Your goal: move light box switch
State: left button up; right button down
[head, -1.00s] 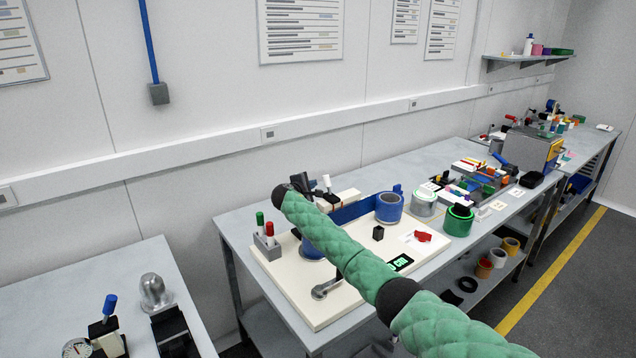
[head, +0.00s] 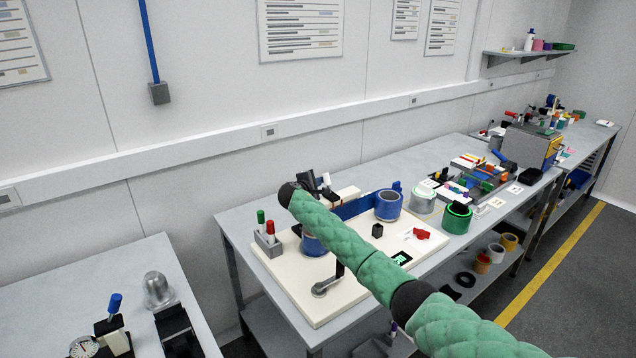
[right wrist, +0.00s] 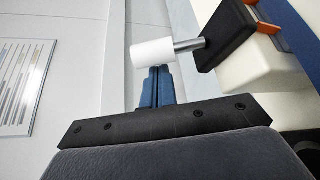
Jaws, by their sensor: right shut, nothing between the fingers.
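The light box switch is a lever with a white cylindrical knob (right wrist: 153,52) on a metal shaft, standing out from a black plate (right wrist: 226,36) on a cream box (right wrist: 245,70). The white knob (head: 326,180) also shows small in the head view, beyond my right arm. My right gripper (right wrist: 158,72) is shut and empty, its blue fingers together. Its tips are close to the knob in the right wrist view; I cannot tell whether they touch it. In the head view the right gripper (head: 309,181) is dark, small and partly hidden by the arm. My left gripper is not in view.
A cream board (head: 285,290) lies under my right arm. The bench's back strip (head: 400,163) is clear.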

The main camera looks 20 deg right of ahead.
aim_at(328, 181)
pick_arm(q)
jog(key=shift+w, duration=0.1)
pick_arm(e)
jog(key=shift+s+r, duration=0.1)
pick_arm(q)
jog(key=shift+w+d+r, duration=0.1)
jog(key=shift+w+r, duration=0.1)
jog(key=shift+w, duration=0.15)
pick_arm(e)
jog(key=shift+s+d+r, duration=0.1)
jog(key=shift+s, duration=0.05)
